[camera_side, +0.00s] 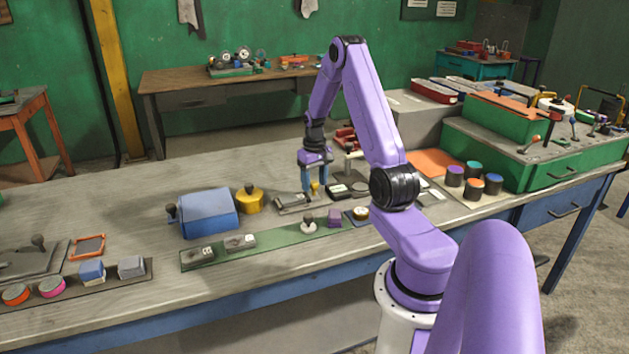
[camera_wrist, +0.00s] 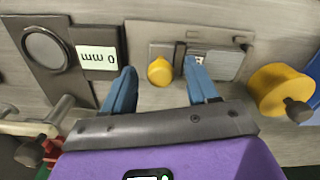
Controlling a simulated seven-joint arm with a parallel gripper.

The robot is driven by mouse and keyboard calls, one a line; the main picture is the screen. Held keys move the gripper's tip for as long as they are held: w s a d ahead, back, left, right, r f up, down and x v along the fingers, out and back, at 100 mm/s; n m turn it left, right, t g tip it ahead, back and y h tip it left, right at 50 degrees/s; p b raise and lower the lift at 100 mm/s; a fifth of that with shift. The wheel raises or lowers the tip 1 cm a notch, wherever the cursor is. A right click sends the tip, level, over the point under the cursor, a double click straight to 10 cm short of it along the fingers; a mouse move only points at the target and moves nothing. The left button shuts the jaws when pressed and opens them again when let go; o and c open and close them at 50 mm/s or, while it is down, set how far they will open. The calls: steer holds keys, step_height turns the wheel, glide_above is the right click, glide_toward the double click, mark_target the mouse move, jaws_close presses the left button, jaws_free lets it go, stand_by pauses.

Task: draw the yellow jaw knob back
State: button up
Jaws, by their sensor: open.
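The yellow jaw knob (camera_wrist: 160,71) is a small round knob on a grey metal fixture (camera_wrist: 167,38), left of the fixture's silver block (camera_wrist: 222,64). In the side view the knob (camera_side: 315,188) shows small below my gripper, at the right end of the fixture (camera_side: 291,203). My gripper (camera_wrist: 158,76) is open, with its blue fingers on either side of the knob in the wrist view. The right finger looks closer to it, and a gap shows on the left. In the side view my gripper (camera_side: 315,186) points down at the knob. I cannot tell whether a finger touches it.
A yellow pot with a dark knob (camera_wrist: 280,90) stands to the right. In the side view, a blue box (camera_side: 208,213) and a green strip with small parts (camera_side: 270,240) lie nearby.

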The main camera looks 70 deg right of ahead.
steer(key=shift+c, duration=0.3)
jaws_close()
steer(key=shift+s+d, duration=1.05)
steer(key=shift+d, duration=0.05)
steer(key=shift+o, duration=0.3)
jaws_free()
steer(key=shift+s, duration=0.1)
steer(key=shift+r, duration=0.45)
step_height(320, 180, up, 16)
steer(key=shift+r, duration=0.25)
